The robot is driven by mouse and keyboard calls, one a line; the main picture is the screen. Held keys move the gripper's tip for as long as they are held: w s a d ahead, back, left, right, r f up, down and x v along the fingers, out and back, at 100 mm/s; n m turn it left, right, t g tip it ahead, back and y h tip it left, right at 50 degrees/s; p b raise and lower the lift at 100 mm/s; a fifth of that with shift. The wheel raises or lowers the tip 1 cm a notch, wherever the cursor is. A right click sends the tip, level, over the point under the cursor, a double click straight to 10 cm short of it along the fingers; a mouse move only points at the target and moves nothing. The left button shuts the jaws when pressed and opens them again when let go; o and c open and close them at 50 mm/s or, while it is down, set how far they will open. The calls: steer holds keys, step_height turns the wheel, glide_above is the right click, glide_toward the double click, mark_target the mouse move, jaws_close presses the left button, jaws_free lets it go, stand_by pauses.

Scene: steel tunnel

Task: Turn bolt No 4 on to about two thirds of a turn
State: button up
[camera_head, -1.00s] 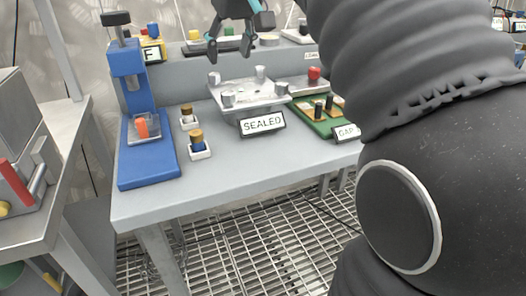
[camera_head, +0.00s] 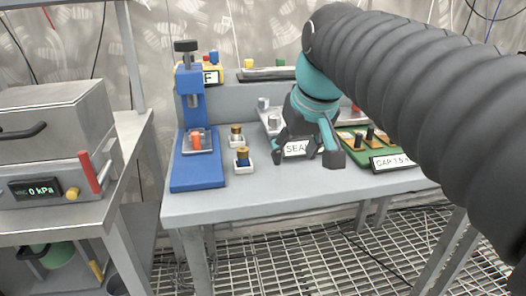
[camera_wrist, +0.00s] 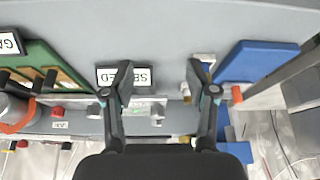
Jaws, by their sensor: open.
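A grey metal plate with several cap-like bolt heads stands behind a "SEALED" sign (camera_head: 297,149) on the bench. Silver heads (camera_head: 274,121) show at its left side in the head view. I cannot tell which one is bolt No 4. My gripper (camera_head: 307,157) hangs over the sign and the plate's front and hides much of the plate. In the wrist view my gripper (camera_wrist: 160,80) is open with nothing between its fingers. The sign (camera_wrist: 140,76) and a silver head (camera_wrist: 95,112) show near the left finger there.
A blue press (camera_head: 190,110) with an orange piece stands left on the bench. Two small white holders (camera_head: 244,166) sit beside it. A green board (camera_head: 358,143) with dark posts and a gap sign is at the right. A vacuum unit (camera_head: 45,185) stands on the left table.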

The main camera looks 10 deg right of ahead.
steer(key=shift+s+f, duration=1.15)
steer(key=shift+s, duration=0.15)
steer(key=s+f, duration=1)
steer(key=f, duration=0.5)
steer(key=shift+m, duration=0.4)
steer(key=shift+a, duration=0.1)
stand_by(1.0)
